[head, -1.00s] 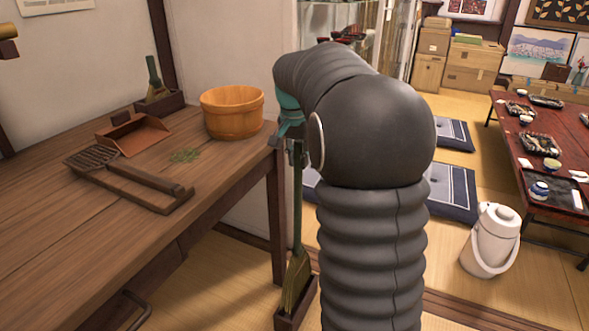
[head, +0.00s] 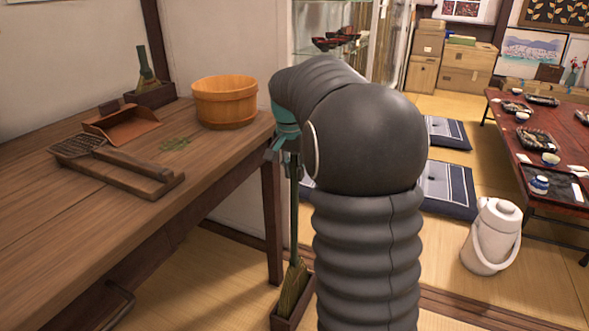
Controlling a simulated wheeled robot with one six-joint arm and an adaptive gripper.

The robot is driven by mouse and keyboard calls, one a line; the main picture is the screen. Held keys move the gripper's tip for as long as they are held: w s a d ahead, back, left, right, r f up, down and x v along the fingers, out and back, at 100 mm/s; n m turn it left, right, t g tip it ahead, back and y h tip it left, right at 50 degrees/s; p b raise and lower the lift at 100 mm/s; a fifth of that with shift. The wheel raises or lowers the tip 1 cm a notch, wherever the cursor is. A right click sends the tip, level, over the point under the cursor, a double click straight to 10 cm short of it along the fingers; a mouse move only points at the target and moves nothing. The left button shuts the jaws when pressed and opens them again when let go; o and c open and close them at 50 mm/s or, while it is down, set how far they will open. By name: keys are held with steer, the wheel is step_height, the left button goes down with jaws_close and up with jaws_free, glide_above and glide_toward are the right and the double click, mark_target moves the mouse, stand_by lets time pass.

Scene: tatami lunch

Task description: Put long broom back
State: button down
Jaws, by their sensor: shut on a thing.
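The long broom (head: 293,225) stands upright beside the right end of the wooden workbench, its green handle running down to straw-coloured bristles. Its bristle end is at a dark wooden floor box (head: 295,310); it appears to be inside the box, though I cannot tell whether it rests on the bottom. My gripper (head: 290,150) is shut on the upper part of the long broom, just right of the bench corner. My arm hides part of the gripper and whatever lies behind it.
The workbench (head: 50,215) holds a wooden tub (head: 224,102), a dustpan (head: 122,125), a grater-like tool (head: 120,165), green clippings and a small brush in a box (head: 150,95). A white jug (head: 492,237) stands on the tatami at right, near cushions and a low table (head: 515,155).

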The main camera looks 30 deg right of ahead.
mark_target(295, 188)
steer(key=shift+f+b, duration=1.45)
steer(key=shift+f, duration=1.35)
steer(key=c, duration=0.9)
jaws_free()
steer(key=shift+c, duration=0.2)
steer(key=r, duration=0.4)
steer(key=a+r, duration=0.1)
steer(key=r, duration=0.3)
steer(key=s+r, duration=0.1)
steer(key=r, duration=0.2)
steer(key=shift+a+r, duration=0.2)
steer(key=shift+r, duration=0.2)
